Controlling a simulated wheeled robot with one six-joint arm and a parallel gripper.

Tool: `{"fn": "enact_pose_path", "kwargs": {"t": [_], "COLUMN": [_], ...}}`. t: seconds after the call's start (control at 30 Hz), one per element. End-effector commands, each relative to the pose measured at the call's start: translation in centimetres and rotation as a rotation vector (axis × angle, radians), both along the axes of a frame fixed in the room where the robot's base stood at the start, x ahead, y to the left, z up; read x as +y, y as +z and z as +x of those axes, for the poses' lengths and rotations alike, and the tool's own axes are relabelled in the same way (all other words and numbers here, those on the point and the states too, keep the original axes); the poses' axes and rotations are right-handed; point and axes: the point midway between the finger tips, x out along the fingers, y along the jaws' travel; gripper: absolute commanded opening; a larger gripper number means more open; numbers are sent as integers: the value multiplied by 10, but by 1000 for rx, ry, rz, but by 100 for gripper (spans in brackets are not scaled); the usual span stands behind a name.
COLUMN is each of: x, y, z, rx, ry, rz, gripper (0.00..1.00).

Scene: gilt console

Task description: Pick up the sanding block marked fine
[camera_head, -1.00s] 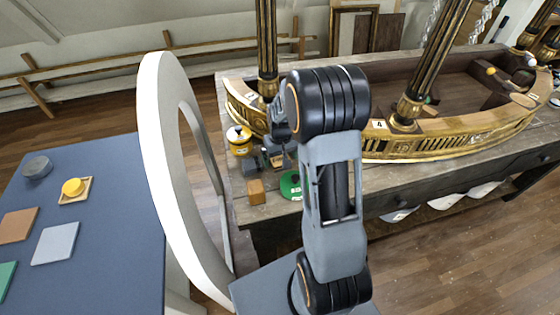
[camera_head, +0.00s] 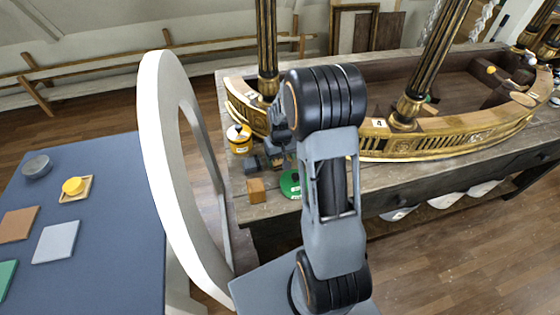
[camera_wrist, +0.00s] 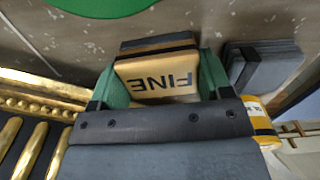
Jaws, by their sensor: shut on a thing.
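The sanding block marked FINE (camera_wrist: 158,78) shows in the wrist view with a tan lettered face and a darker layer along its far side. My gripper (camera_wrist: 160,84) has a green finger on each side of the block and is shut on it. In the head view my arm hides most of the gripper and block, above the left end of the grey bench (camera_head: 330,197). Whether the block is clear of the bench top is hard to tell.
The gilt ship-like piece (camera_head: 450,140) stands behind. A white ring (camera_head: 160,160) and a blue table (camera_head: 110,220) are at left.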

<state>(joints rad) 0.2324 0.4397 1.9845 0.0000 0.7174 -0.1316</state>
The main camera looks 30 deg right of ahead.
Motion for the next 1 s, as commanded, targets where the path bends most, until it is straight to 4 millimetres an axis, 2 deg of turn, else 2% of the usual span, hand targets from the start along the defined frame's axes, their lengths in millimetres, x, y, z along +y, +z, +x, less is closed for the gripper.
{"fn": "enact_pose_path", "kwargs": {"t": [0.27,0.43,0.53,0.83,1.0], "x": [0,0,0,-39,-67], "y": [3,18,34,91,106], "z": [0,1,0,-33,-58], "rx": [-1,-3,-4,-7,-2], "ry": [0,0,0,-5,-6], "rz": [0,0,-1,-3,-1], "gripper": [48,48,48,48,48]}}
